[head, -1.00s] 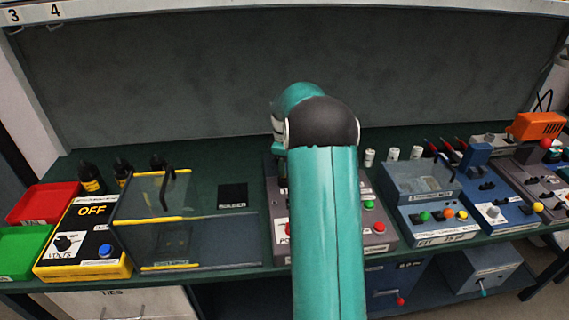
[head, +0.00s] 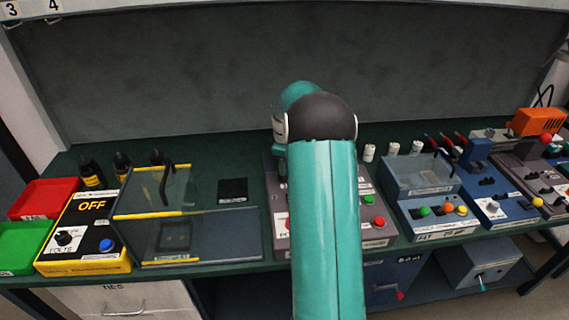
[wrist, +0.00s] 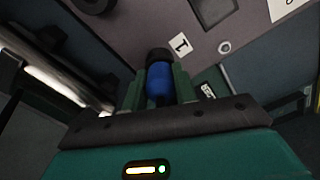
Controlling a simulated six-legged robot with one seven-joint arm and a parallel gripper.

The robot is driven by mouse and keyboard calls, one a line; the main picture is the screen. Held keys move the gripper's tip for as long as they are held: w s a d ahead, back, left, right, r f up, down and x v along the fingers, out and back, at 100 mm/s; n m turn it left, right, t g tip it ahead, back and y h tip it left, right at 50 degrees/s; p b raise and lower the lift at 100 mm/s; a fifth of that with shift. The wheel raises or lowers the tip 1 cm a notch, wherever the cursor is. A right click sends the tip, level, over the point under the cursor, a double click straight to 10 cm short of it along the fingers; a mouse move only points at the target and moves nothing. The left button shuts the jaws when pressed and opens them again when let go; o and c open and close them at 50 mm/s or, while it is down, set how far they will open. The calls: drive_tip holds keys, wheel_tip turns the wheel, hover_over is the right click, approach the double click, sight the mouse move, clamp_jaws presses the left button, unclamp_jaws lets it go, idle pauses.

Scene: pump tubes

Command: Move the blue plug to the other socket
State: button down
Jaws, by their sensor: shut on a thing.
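The blue plug (wrist: 158,88) is in the wrist view, between the two green fingers of my gripper (wrist: 158,76). The gripper is shut on it. A dark round end shows just beyond the plug; whether it touches a socket is unclear. A grey panel (wrist: 150,25) lies beyond, with a label "1" (wrist: 181,44) and a small silver round fitting (wrist: 224,47) right of the plug. In the head view my arm covers the gripper, the plug and much of the grey panel box (head: 280,225).
On the bench, a clear yellow-edged enclosure (head: 190,216) and a yellow-black OFF box (head: 85,240) stand left of my arm. A blue control box (head: 440,222) stands right. A dark wall (head: 200,80) rises behind.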

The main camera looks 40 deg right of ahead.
drive_tip(key=shift+f, duration=0.2)
drive_tip(key=c, duration=1)
unclamp_jaws()
drive_tip(key=shift+c, duration=0.2)
wheel_tip(320, 180, up, 12)
drive_tip(key=shift+r, duration=0.95)
